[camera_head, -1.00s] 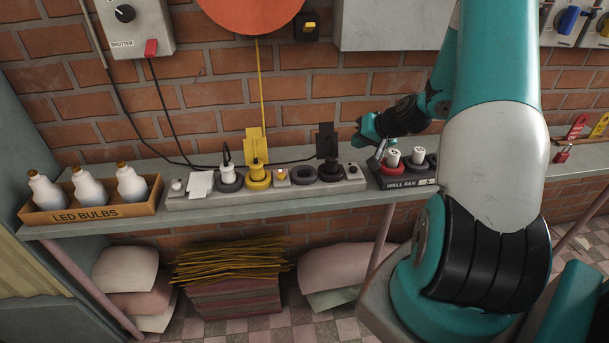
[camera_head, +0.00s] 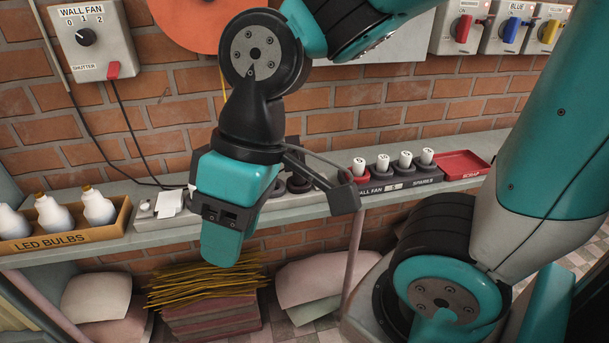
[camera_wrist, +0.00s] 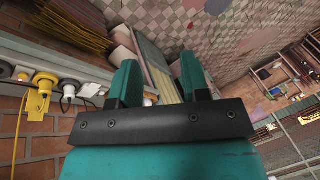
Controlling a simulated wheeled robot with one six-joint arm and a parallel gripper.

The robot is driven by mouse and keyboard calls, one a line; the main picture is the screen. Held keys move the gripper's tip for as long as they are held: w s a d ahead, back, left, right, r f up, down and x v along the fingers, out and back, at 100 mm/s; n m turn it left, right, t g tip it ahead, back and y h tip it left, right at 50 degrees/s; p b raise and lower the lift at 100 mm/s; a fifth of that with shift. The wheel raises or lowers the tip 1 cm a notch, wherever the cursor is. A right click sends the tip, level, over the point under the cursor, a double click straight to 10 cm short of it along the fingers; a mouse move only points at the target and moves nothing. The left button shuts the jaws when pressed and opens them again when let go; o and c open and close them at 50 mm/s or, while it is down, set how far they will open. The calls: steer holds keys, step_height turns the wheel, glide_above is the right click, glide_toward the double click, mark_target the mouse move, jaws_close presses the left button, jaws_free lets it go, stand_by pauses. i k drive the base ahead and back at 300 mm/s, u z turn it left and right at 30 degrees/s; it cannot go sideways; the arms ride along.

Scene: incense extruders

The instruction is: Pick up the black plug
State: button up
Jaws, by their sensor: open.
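The black plug (camera_head: 299,184) is in the power strip on the shelf. In the head view it is largely hidden behind my gripper and wrist, and only dark parts of it show. My gripper (camera_head: 224,245) is in front of the strip, apart from the plug, with its fingers toward the floor. In the wrist view my gripper (camera_wrist: 158,78) is open, with nothing between its two teal fingers. That view shows the yellow plug (camera_wrist: 42,84) and a white plug (camera_wrist: 68,92) at the left. I cannot make out the black plug there.
An LED bulbs box (camera_head: 62,237) stands at the shelf's left. Paper stacks (camera_head: 213,312) lie below the shelf. A control box (camera_head: 87,38) hangs on the brick wall.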

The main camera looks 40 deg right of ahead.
mark_target(298, 180)
steer(key=z, duration=0.1)
steer(key=k, duration=0.35)
steer(key=u, duration=0.3)
steer(key=i, duration=0.65)
steer(key=z, duration=0.9)
steer(key=i, duration=0.35)
steer(key=z, duration=0.3)
